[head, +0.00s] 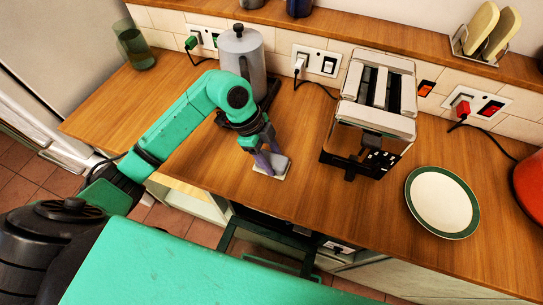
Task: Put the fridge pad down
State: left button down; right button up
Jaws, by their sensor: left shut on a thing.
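The fridge pad (284,171) is a small pale flat piece, seen over the wooden counter left of the toaster. My left gripper (268,162) reaches down from the left with its fingers shut on the pad. The fingers hide part of it. I cannot tell whether the pad touches the counter or hangs just above it. My right gripper is not in view.
The toaster (376,100) stands right of the pad, and a grey kettle (241,52) stands behind my arm. A green-rimmed plate (441,202) lies at the right. A green glass (134,45) stands far left. Bare counter (310,190) lies between pad and plate.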

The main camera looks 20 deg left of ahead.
pick_arm(q)
grip_release()
jog(key=shift+w+f, duration=0.1)
jog(key=shift+f, duration=0.1)
jog(key=shift+r, duration=0.15)
jog(key=b+v, duration=0.2)
jog(key=v, duration=1)
